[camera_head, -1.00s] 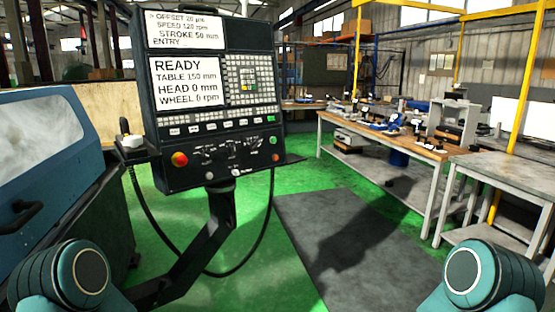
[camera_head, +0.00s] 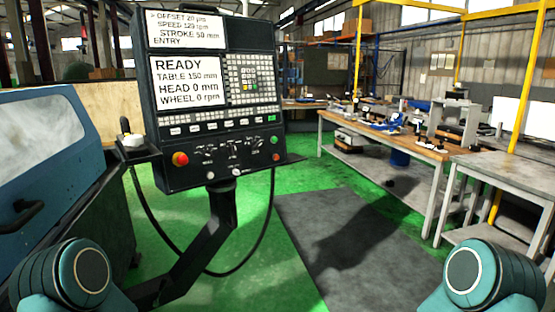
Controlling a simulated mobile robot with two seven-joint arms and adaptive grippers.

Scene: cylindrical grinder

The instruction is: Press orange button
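The black control panel (camera_head: 215,95) of the grinder stands at left centre on a dark arm. Low on its left side is a large round red-orange button (camera_head: 180,158). Low on its right side is a small orange-red button (camera_head: 275,156), just below a small green button (camera_head: 273,140). Between them are several small dark knobs. Only teal and dark joints of my two arms show at the bottom corners. Neither gripper is in view, and nothing touches the panel.
A blue machine enclosure (camera_head: 50,180) with a black handle stands at the left. A white-topped device (camera_head: 131,140) sits on a ledge beside the panel, with a cable hanging below. A grey mat (camera_head: 350,240) lies on the green floor. Workbenches (camera_head: 400,150) with tools stand at the right.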

